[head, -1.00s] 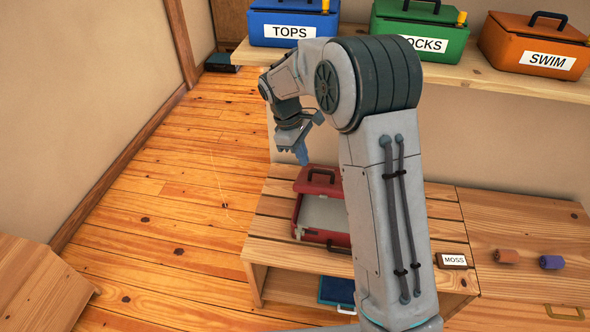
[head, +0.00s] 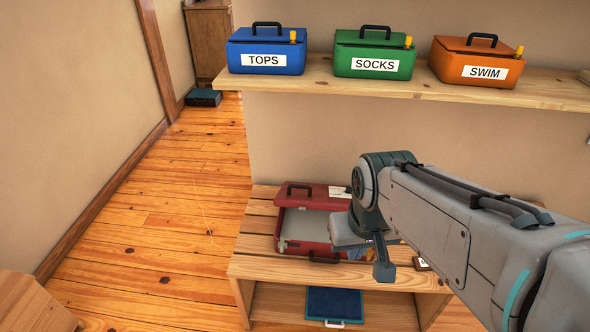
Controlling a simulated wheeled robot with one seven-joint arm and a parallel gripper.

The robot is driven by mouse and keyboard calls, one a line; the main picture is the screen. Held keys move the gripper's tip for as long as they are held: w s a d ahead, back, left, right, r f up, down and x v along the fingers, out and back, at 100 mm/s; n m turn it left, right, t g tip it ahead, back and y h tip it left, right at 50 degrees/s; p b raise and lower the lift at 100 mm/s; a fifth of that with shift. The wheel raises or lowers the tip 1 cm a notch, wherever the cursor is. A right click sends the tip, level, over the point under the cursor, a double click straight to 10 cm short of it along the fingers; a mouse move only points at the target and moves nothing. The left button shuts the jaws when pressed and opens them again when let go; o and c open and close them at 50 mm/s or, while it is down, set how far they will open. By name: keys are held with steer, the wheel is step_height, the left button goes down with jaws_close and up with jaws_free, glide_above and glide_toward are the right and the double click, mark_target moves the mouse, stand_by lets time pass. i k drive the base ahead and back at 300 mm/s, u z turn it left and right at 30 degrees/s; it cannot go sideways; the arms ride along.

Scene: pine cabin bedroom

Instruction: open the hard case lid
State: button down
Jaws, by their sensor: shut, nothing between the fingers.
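The red hard case (head: 300,247) stands on the slatted wooden bench. Its lid (head: 318,196) is raised and tilted back, with a black handle and part of a white label showing. The grey inside of the case is visible. My gripper (head: 362,253) is low at the case's right side, pointing down, shut and empty. My arm and wrist hide the right part of the case and lid, and most of the fingers. I cannot tell whether the gripper touches the case.
Blue TOPS (head: 266,52), green SOCKS (head: 374,55) and orange SWIM (head: 475,62) boxes stand on the wall shelf (head: 400,88) above. A dark blue case (head: 334,304) lies under the bench (head: 262,205).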

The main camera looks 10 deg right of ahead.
mark_target(304, 197)
steer(key=z, duration=0.8)
steer(key=k, duration=1)
steer(key=z, duration=1.15)
steer(key=i, duration=1.15)
steer(key=u, duration=1.55)
steer(key=i, duration=0.6)
steer(key=u, duration=0.7)
